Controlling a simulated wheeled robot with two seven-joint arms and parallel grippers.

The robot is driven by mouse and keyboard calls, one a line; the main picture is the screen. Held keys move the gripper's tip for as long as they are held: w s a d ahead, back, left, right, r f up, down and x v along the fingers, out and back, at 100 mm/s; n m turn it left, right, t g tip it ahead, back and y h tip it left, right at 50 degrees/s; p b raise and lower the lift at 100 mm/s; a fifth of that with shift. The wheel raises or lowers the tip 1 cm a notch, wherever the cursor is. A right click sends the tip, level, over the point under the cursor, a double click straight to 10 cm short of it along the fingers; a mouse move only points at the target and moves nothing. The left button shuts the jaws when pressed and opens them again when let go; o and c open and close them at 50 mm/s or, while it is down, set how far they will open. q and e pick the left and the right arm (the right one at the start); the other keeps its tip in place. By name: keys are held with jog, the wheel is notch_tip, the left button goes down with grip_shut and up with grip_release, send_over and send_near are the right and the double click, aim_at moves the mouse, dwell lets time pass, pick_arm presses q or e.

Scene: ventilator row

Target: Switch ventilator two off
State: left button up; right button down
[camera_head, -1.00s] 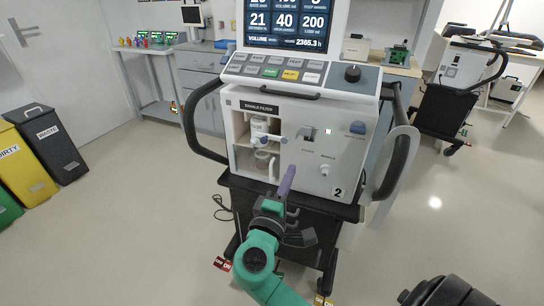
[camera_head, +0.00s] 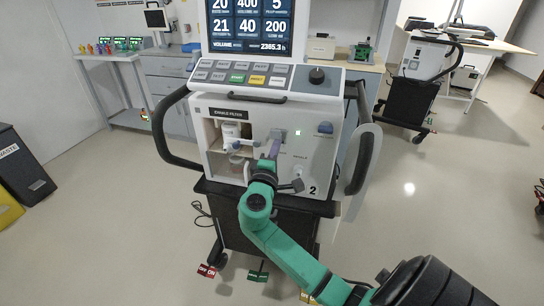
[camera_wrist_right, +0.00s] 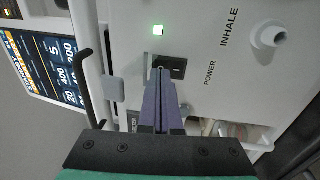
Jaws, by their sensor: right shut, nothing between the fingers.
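Ventilator two (camera_head: 310,160), a white unit with a "2" on its front, stands ahead of me on a black cart. Its dark power switch (camera_wrist_right: 178,67), next to the word POWER, shows in the wrist view. In the head view my gripper mostly covers it. My left gripper is not in view.
Black side handles (camera_head: 364,160) flank the ventilator. An open bay with a white filter (camera_head: 231,131) lies left of the switch, and a white port (camera_wrist_right: 268,35) near INHALE. Another ventilator (camera_head: 422,60) stands at the back right.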

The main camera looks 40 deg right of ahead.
jog(key=shift+w+d+r, duration=0.1)
jog(key=shift+w+d, duration=0.35)
jog(key=shift+d, duration=0.1)
